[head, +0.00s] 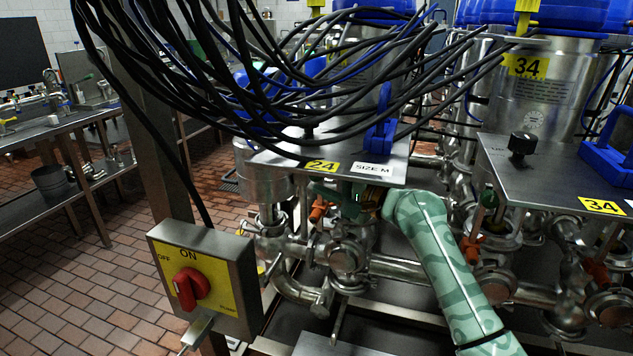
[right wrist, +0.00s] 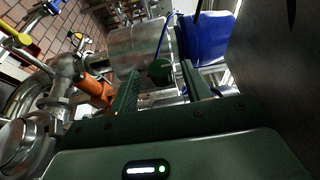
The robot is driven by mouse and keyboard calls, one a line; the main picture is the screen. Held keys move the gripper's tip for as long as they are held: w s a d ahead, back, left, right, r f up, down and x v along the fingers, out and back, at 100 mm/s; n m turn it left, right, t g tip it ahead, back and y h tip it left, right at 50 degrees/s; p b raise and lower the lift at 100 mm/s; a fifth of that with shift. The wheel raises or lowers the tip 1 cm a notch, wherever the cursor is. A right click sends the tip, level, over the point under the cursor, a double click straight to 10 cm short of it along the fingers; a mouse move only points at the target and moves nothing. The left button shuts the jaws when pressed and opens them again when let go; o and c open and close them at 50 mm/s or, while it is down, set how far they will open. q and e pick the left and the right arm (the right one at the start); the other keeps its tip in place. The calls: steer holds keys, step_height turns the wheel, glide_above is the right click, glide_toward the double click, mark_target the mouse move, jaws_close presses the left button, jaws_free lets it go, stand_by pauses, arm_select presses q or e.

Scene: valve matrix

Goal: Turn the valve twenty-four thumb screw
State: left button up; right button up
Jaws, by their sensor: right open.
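The valve twenty-four station shows in the head view as a steel plate (head: 275,160) with a yellow "24" label (head: 322,166). A round dark green knob, which looks like the thumb screw, shows in the right wrist view (right wrist: 160,71). It appears between the open fingertips of my right gripper (right wrist: 161,82), with gaps to both fingers; whether they touch it I cannot tell. In the head view my right gripper (head: 350,194) is just under the plate's front edge, its fingertips partly hidden. My left gripper is not in view.
An orange handle (right wrist: 95,90) is left of my fingers in the right wrist view. Black cables (head: 250,75) hang over the plate. A switch box (head: 205,280) stands in front left. The valve thirty-four plate (head: 560,170) is at right, with pipes below.

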steer(key=shift+b+x, duration=0.3)
steer(key=shift+x, duration=0.85)
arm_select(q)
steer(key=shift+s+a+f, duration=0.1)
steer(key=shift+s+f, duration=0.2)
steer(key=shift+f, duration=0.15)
arm_select(e)
steer(key=c, duration=1)
steer(key=r+n+g+h+p, duration=0.1)
steer(key=p, duration=0.5)
steer(key=shift+s+r+h, duration=0.1)
steer(key=shift+r+h, duration=0.05)
steer(key=shift+h, duration=0.25)
steer(key=shift+f+p, duration=0.3)
steer(key=shift+f, duration=0.15)
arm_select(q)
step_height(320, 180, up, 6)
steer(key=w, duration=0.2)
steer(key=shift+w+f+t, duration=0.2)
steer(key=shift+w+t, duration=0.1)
arm_select(e)
steer(key=shift+f, duration=0.2)
